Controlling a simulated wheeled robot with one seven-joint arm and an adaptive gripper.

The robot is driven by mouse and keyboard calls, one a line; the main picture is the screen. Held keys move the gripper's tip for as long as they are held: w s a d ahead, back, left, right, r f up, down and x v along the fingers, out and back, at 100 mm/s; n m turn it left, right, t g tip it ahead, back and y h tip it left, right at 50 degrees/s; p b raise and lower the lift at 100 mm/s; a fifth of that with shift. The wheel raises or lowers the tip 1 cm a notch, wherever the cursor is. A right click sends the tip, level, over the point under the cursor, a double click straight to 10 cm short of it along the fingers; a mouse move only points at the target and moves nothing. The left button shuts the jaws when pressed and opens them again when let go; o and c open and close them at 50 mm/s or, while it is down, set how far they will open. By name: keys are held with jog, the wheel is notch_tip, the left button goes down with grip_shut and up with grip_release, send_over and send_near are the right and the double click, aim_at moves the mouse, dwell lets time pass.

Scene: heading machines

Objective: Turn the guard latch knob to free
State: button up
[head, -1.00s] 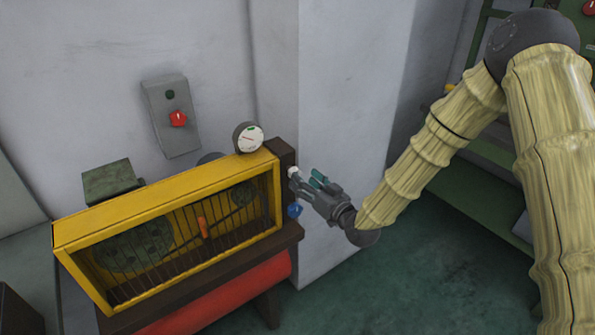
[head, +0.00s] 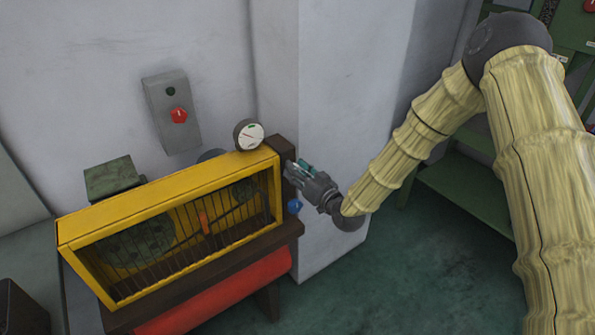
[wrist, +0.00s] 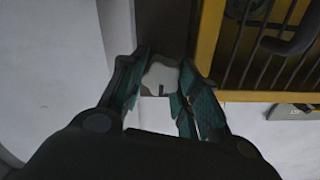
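The guard latch knob is a pale, lobed knob (wrist: 160,76) with a dark mark on its face, seen in the wrist view. It is on the dark post (head: 284,152) at the right end of the yellow guard (head: 165,200). My gripper (head: 297,167) is at this post; its fingers hide the knob in the head view. In the wrist view my gripper (wrist: 163,85) is open, with one teal-padded finger on each side of the knob. The gaps are very small, and I cannot tell whether either finger touches it.
A blue knob (head: 294,206) is just below my gripper. A round gauge (head: 248,135) stands on top of the guard. A grey box with a red button (head: 179,115) is on the wall. A red roller (head: 215,292) lies below.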

jog(key=shift+f+m+b, duration=0.1)
jog(key=shift+m+b, duration=0.3)
jog(key=shift+b, duration=0.05)
jog(key=m+b, duration=0.2)
jog(key=m, duration=0.1)
jog(key=shift+w+d+f+b, duration=0.1)
jog(key=shift+d+b, duration=0.05)
jog(key=shift+b, duration=0.15)
jog(key=m+b, duration=0.4)
jog(key=m, duration=0.1)
jog(key=shift+f, duration=0.1)
jog(key=shift+m+b, duration=3.85)
jog(key=shift+m, duration=0.75)
jog(key=o, duration=1.1)
